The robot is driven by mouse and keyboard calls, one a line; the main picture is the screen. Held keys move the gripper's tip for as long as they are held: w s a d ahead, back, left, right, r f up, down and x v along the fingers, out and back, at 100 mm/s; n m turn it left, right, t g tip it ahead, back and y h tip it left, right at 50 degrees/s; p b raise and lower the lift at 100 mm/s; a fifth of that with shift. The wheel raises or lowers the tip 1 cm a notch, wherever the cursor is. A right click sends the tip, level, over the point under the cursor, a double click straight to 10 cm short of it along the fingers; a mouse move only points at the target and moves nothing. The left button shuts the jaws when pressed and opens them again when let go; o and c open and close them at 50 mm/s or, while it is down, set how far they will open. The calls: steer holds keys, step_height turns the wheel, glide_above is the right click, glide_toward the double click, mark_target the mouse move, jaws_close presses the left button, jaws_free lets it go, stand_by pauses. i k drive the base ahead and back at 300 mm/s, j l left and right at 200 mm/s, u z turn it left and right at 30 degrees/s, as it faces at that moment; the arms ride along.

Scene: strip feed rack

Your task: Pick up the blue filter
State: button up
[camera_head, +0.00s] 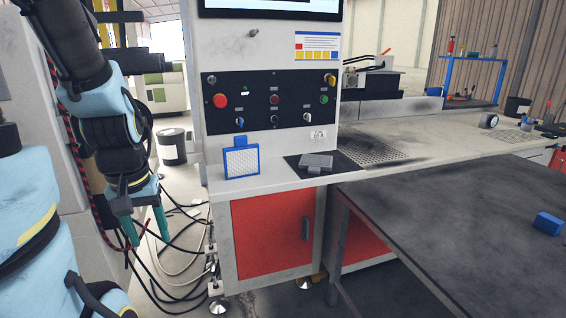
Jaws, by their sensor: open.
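The blue filter (241,162) has a square blue frame around a pale mesh, with a blue tab on top. It stands upright near the left end of the machine's light grey ledge (265,182), below the control panel. My gripper (150,240) hangs at the left, pointing down, with its two teal fingers apart and nothing visible between them. It is left of the filter and lower in the picture, clear of the ledge.
A grey part (316,162) lies on a black mat (344,166) right of the filter. The control panel (272,101) rises behind. A dark table (440,210) at the right holds a blue block (548,223). Cables (180,255) hang near my gripper.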

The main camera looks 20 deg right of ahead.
mark_target(242, 160)
steer(key=i+j+z, duration=0.15)
steer(key=i, duration=0.35)
steer(key=i+j+z, duration=0.15)
steer(key=i+j, duration=0.15)
steer(key=i, duration=0.2)
steer(key=i+j+z, duration=0.2)
steer(key=i+j, duration=0.15)
steer(key=i, duration=0.1)
